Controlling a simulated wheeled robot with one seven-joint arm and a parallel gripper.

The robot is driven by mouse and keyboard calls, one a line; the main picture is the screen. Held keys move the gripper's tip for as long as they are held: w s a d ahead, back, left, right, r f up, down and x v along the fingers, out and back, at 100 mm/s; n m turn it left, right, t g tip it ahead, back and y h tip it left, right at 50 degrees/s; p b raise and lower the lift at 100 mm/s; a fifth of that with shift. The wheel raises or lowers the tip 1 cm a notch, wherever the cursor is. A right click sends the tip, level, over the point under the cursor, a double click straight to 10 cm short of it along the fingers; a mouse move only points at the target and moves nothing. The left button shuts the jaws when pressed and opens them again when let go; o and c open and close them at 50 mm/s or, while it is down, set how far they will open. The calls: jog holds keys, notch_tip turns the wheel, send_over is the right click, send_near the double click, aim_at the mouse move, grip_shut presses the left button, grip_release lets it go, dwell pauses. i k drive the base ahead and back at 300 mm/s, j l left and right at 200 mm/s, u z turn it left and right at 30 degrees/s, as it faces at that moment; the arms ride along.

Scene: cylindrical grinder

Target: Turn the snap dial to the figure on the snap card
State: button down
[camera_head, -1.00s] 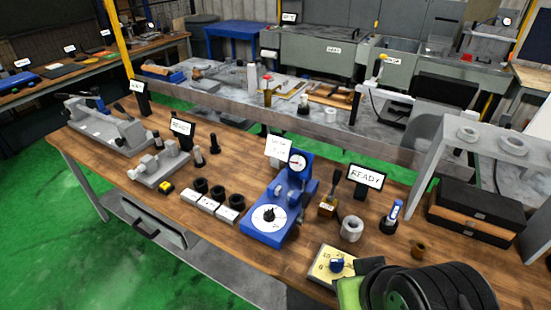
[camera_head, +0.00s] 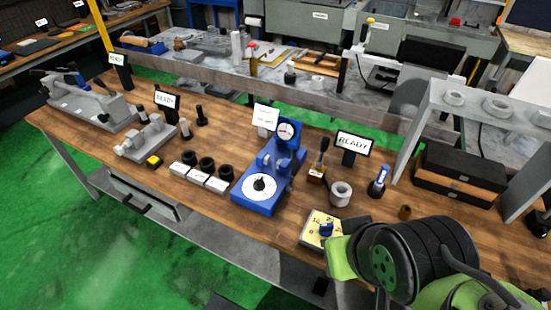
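A blue instrument (camera_head: 262,196) stands mid-bench with a white round dial face, a black knob (camera_head: 260,184) at its centre and a gauge (camera_head: 287,131) on top. A white card (camera_head: 265,117) stands behind it; its writing is too small to read surely. I cannot tell for sure which of the two is the snap dial. My gripper (camera_head: 342,250) is at lower right, just right of the yellow plate; its fingertips are hidden, and contact with the knob cannot be made out.
A grey ring (camera_head: 340,193), a small brass part (camera_head: 404,212) and a blue-and-black tool (camera_head: 378,181) stand close behind my arm. READY signs (camera_head: 353,144) stand along the bench. White blocks with black rings (camera_head: 206,165) are left of the instrument. A grey stand is at right.

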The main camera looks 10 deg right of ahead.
aim_at(259, 185)
jog(key=i+j+u, duration=0.25)
jog(key=j, duration=0.3)
jog(key=i+j+u, duration=0.25)
jog(key=i+j, duration=0.2)
jog(key=i, duration=0.05)
